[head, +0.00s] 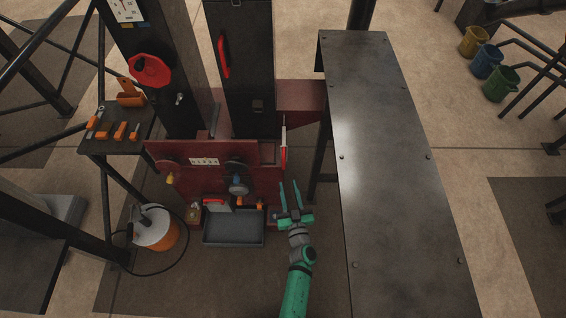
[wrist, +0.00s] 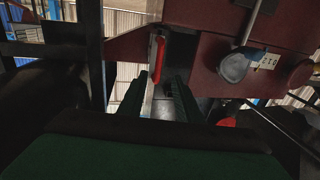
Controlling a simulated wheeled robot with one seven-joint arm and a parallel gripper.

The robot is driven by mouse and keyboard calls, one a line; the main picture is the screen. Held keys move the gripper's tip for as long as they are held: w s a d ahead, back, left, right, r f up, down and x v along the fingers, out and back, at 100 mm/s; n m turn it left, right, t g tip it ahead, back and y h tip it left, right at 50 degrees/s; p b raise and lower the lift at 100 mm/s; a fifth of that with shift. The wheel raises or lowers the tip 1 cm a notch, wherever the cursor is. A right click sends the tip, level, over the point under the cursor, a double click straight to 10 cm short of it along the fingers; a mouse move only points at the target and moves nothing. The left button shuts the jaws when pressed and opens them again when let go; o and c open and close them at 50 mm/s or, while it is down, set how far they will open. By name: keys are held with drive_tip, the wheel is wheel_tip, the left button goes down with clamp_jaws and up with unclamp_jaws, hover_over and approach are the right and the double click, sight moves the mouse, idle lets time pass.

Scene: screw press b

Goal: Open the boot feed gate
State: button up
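A slim pale plate with a red handle (head: 283,157) stands upright at the right end of the dark red machine boot (head: 215,180). It looks like the feed gate, though I cannot be sure. The red handle (wrist: 156,52) also shows in the wrist view, beyond and between my fingertips. My gripper (head: 290,190) is open and empty, just below and in front of the handle in the head view. In the wrist view my two fingers (wrist: 161,88) are apart, and I see no contact with the handle. The gate's lower part is partly hidden by the left finger.
A long dark metal table (head: 385,170) stands close on the right of my arm. A grey tray (head: 234,228) lies below the boot, left of my gripper. A grey round knob (head: 238,184) juts from the boot's front. An orange-and-white canister (head: 156,232) stands at left.

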sight(284, 165)
drive_tip(key=w, duration=0.3)
drive_tip(key=w+a, duration=0.1)
drive_tip(key=w, duration=0.5)
drive_tip(key=shift+w+a, duration=0.3)
drive_tip(key=shift+w, duration=0.05)
drive_tip(key=shift+w+a+f, duration=0.1)
drive_tip(key=shift+w, duration=0.8)
clamp_jaws()
